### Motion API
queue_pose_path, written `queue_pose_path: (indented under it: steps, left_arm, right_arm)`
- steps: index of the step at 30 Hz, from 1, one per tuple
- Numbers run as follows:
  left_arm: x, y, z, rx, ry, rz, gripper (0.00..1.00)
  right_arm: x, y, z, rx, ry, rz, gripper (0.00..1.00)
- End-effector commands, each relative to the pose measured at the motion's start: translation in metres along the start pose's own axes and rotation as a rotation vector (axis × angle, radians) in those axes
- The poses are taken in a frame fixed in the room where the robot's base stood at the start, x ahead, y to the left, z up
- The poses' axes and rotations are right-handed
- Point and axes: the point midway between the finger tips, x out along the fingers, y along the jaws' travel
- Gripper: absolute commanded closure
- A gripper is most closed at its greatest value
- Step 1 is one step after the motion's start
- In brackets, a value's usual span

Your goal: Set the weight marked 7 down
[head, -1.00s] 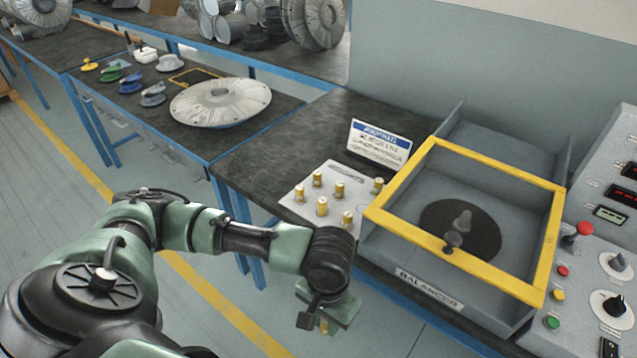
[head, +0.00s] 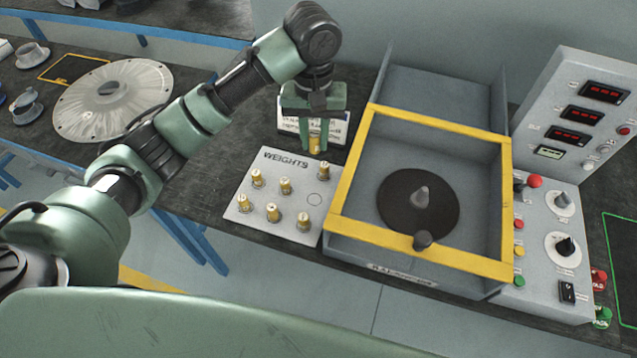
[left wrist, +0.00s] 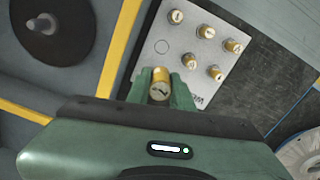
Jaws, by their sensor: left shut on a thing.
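My left gripper (head: 315,145) is shut on a small brass weight (head: 315,145). It holds the weight above the back right of the white weights board (head: 240,208). In the left wrist view the held weight (left wrist: 160,84) sits between the fingertips, and a dark mark shows on its top, which I read as a 7. Several other brass weights (head: 285,185) stand on the board. An empty circle (head: 314,200) is marked at the board's right side, and it also shows in the left wrist view (left wrist: 162,46). My right gripper is not in view.
The balancer with its yellow frame (head: 345,190) stands right of the board. A sign (head: 290,124) stands behind the gripper. A control panel (head: 545,245) is at the right. A disc (head: 112,100) lies on the left table.

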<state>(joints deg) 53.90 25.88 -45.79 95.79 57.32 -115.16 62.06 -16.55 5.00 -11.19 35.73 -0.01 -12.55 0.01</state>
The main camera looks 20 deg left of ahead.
Motion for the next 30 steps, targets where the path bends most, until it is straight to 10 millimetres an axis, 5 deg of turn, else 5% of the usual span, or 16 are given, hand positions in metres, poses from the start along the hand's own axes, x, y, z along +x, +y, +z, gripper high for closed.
queue_pose_path:
  steps: [6, 15, 30]
  left_arm:
    - [0.051, -0.002, 0.002, -0.002, -0.008, -0.004, 1.0]
    - [0.127, -0.002, 0.001, -0.002, -0.005, -0.003, 1.0]
    - [0.19, -0.002, 0.001, 0.0, -0.003, -0.002, 1.0]
  right_arm:
    - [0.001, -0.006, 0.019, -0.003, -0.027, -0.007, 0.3]
    - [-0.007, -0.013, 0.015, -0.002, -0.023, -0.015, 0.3]
    - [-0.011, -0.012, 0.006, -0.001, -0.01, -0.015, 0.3]
